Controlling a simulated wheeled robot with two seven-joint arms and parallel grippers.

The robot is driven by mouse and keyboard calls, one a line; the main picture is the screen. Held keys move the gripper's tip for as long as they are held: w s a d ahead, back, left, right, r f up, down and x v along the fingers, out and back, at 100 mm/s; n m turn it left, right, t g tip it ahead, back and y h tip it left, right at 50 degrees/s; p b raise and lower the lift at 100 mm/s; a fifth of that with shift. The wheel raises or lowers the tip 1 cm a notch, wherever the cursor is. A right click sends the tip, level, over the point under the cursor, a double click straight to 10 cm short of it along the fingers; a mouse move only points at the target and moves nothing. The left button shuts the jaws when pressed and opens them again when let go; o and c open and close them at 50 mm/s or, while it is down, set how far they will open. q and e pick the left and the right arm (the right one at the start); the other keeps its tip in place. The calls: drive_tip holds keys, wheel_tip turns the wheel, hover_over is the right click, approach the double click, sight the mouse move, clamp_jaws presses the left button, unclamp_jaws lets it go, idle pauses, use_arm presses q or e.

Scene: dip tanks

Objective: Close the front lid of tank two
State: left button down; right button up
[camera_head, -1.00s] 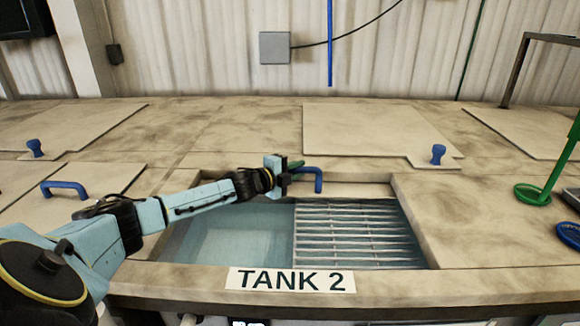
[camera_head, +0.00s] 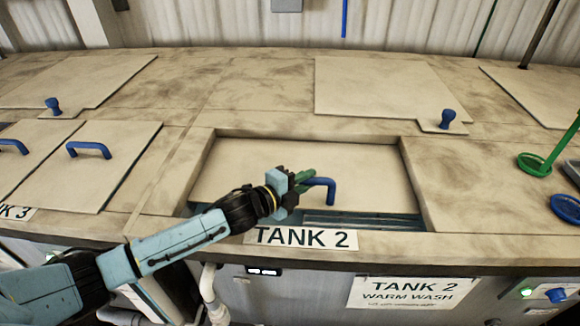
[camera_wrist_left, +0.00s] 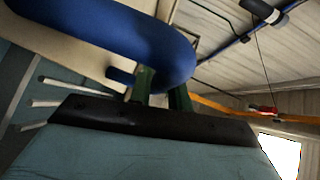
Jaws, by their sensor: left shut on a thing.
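The front lid of tank two (camera_head: 290,165) is a beige panel in the tank opening, tilted down toward the front and covering most of it. Its blue handle (camera_head: 331,192) is at its front edge. My left gripper (camera_head: 308,183) is shut on this handle. In the left wrist view, the green fingers (camera_wrist_left: 165,85) close on the blue handle (camera_wrist_left: 120,38). A strip of the grey slatted rack (camera_head: 360,221) still shows below the lid's front edge. The TANK 2 label (camera_head: 305,237) is on the front rim. My right gripper is not in view.
Tank two's rear lid (camera_head: 375,88) lies flat behind, with a blue knob (camera_head: 448,118). Neighbouring lids with a blue handle (camera_head: 88,149) lie flat at left. A green ring-ended tool (camera_head: 533,163) and a blue one (camera_head: 566,208) are at right.

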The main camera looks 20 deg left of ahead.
use_arm(q)
drive_tip(key=shift+s+d, duration=0.1)
drive_tip(key=shift+s, duration=0.05)
drive_tip(key=c, duration=1.3)
unclamp_jaws()
drive_tip(key=shift+r, duration=0.1)
